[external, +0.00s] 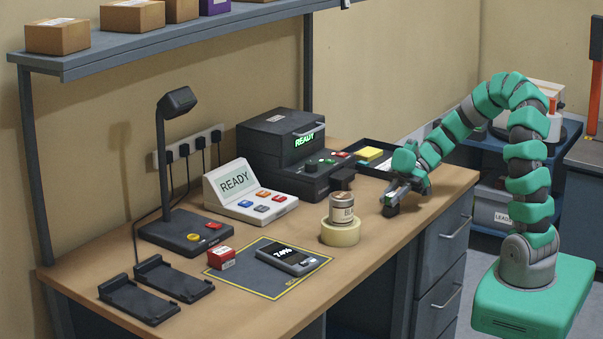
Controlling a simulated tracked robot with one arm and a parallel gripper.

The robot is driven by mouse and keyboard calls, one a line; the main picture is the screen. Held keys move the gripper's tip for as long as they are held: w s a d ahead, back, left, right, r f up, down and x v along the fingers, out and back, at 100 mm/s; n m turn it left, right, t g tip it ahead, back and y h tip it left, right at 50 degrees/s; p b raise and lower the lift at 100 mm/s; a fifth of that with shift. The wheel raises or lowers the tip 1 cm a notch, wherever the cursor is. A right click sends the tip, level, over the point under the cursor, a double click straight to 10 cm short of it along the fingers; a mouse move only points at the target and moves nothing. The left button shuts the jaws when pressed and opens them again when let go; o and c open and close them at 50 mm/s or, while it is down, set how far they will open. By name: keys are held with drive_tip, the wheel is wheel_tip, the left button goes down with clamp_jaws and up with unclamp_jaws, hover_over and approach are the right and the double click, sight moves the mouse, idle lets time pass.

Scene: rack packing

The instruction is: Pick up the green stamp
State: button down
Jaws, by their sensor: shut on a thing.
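My gripper (391,208) is low over the right part of the desk, near its front edge. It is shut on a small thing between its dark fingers. The fingers hide most of that thing, and I cannot make out its colour or whether it touches the desk. I cannot pick out a green stamp clearly anywhere in the external view. A red block-like stamp (221,258) stands at the left edge of the dark mat (262,284).
A can on a tape roll (341,232) stands left of my gripper. A black tray (378,172) with a yellow pad lies behind it. A black READY machine (283,150), a white READY console (243,197) and a lamp (185,232) stand farther left. The desk's right front corner is clear.

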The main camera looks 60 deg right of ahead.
sight(392, 193)
drive_tip(key=shift+r, duration=1.9)
drive_tip(key=s+r, duration=0.1)
drive_tip(key=s, duration=1.5)
drive_tip(key=shift+d, duration=0.2)
